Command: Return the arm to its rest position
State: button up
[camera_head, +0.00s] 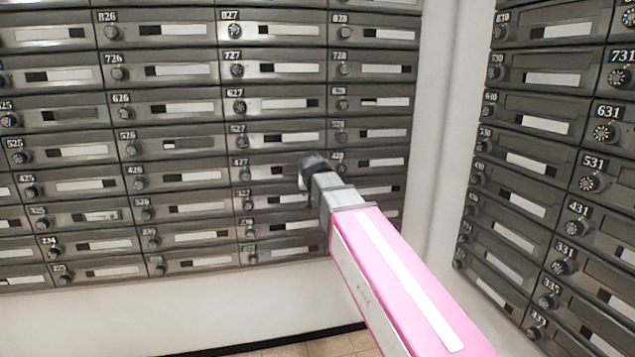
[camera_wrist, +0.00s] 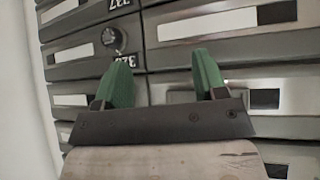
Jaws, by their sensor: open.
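My arm (camera_head: 395,275), with a pink and white link, reaches from the lower right of the head view toward the wall of grey mailboxes (camera_head: 185,145). My gripper (camera_head: 311,163) is at its far end, in front of the mailboxes near the 427 and 428 columns. In the wrist view my gripper (camera_wrist: 164,78) shows two green fingers spread apart with nothing between them. Mailbox fronts lie beyond the fingertips, and a round dial (camera_wrist: 113,38) shows above the left finger. I cannot tell how far the fingertips are from the fronts.
A second bank of mailboxes (camera_head: 540,130) stands on the right. A white wall strip (camera_head: 437,120) separates the two banks. Below the left bank are a white wall (camera_head: 150,315) and tiled floor (camera_head: 335,345).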

jog(key=s+d+f+g, duration=0.3)
jog(key=s+d+f, duration=0.3)
jog(key=f, duration=0.5)
jog(key=s+d+f+g, duration=0.3)
jog(key=s+d+f, duration=0.4)
jog(key=s+f, duration=0.2)
jog(key=s+d+f+g, duration=0.2)
jog(key=s+d+f, duration=0.5)
jog(key=f, duration=0.6)
jog(key=shift+s+f+g, duration=0.2)
jog(key=shift+f+g, duration=0.05)
jog(key=shift+g, duration=0.15)
